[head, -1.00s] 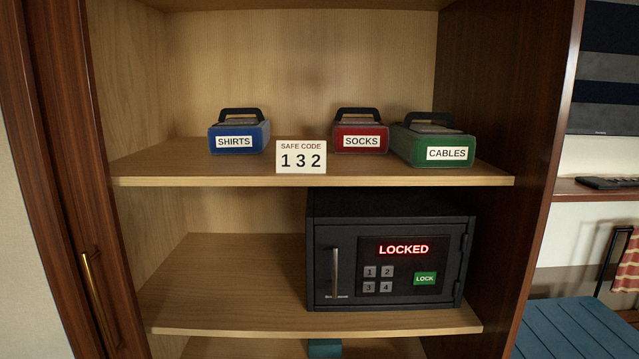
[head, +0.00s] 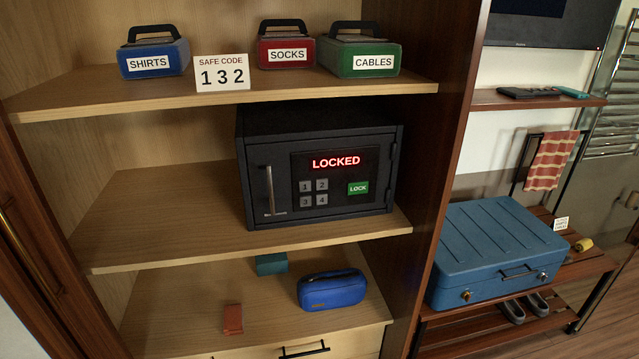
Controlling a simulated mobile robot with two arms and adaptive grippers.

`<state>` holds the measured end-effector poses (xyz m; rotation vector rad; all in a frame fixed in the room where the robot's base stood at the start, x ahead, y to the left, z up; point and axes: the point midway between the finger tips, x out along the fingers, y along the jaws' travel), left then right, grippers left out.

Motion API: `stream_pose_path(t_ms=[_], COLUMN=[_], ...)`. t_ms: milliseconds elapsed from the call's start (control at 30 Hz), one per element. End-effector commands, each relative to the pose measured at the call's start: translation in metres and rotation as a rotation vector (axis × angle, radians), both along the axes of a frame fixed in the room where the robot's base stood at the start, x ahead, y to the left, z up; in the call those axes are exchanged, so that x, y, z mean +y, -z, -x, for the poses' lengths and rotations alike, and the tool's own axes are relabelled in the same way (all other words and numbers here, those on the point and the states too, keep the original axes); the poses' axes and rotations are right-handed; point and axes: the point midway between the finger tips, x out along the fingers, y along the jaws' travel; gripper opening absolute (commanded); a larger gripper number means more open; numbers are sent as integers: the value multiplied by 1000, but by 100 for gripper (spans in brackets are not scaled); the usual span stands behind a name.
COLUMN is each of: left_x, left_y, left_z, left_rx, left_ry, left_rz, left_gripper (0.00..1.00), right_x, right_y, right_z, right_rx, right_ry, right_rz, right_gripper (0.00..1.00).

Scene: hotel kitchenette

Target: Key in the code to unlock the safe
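The black safe (head: 318,130) stands shut on the middle shelf of the wardrobe. Its red display (head: 336,161) reads LOCKED. Below the display are grey keys 1 to 4 (head: 313,193) in two rows, with a green LOCK key (head: 358,188) to their right. A vertical metal handle (head: 269,190) is at the left of the door. A white card (head: 221,73) on the shelf above reads SAFE CODE 132. Neither of my grippers is in the head view.
Blue SHIRTS (head: 152,57), red SOCKS (head: 286,48) and green CABLES (head: 360,50) boxes stand on the upper shelf. A blue pouch (head: 331,290) lies below the safe. A blue suitcase (head: 497,250) rests on a rack at right. The shelf left of the safe is clear.

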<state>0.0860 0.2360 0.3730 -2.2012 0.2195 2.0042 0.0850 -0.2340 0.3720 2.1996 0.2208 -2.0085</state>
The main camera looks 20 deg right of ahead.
Motion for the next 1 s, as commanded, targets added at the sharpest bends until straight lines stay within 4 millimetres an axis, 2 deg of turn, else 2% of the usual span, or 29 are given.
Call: stream_pose_path(t_ms=[33,167,200,1000], left_x=[0,0,0,0], left_y=[0,0,0,0], left_z=[0,0,0,1], left_rx=[0,0,0,2], left_ry=[0,0,0,1], left_rz=[0,0,0,0], left_gripper=[40,40,40,40], right_x=[1,1,1,0], right_y=[0,0,0,0], right_z=[0,0,0,0], right_rx=[0,0,0,-1], right_ry=[0,0,0,-2], right_rz=[-1,-1,-1,0], right_gripper=[23,2,0,0])
